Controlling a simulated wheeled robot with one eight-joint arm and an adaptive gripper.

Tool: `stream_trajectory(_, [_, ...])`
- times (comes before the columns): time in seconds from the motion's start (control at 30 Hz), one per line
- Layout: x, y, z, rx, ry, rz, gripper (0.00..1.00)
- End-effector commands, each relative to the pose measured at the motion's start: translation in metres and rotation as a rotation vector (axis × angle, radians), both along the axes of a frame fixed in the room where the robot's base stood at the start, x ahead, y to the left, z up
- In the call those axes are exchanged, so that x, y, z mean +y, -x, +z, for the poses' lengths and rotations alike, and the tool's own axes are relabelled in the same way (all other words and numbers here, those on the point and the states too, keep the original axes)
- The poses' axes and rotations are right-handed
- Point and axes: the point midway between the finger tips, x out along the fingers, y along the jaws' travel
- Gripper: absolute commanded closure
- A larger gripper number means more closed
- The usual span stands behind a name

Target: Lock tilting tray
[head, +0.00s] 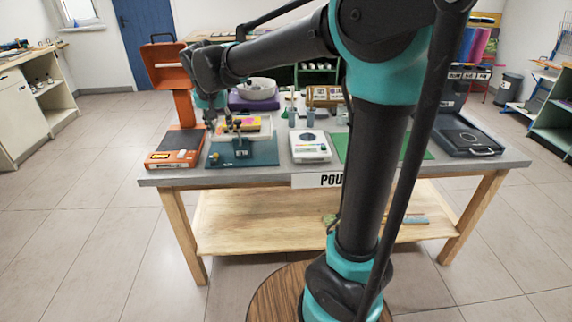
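What looks like the tilting tray is a pale tray (262,134) with yellow and pink contents, standing on a dark teal base (262,157) on the left part of the table. A small dark blue block-like part (242,148) with pale marks is at the base's front; whether it is the lock is too small to tell. My gripper (220,126) reaches down at the tray's left side, close to it. Its dark fingers blend with dark parts there, so contact and finger opening cannot be made out. The tray's tilt is also unclear.
An orange device (172,148) stands close left of the base. A white scale-like device (310,147) is to its right, then a green mat (356,146) and an open dark case (466,138). A purple-based bowl (257,90) stands behind.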

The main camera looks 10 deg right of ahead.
Motion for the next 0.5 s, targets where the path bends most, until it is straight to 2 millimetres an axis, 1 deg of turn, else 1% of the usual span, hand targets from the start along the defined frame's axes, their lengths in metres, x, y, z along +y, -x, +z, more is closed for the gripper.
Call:
stream_trajectory(0.03, [-0.01, 0.002, -0.004, 0.002, 0.001, -0.006, 0.61])
stream_trajectory(0.1, [-0.021, 0.005, -0.009, 0.005, 0.0, -0.009, 0.61])
stream_trajectory(0.5, [-0.084, 0.027, -0.038, 0.024, -0.002, -0.029, 0.61])
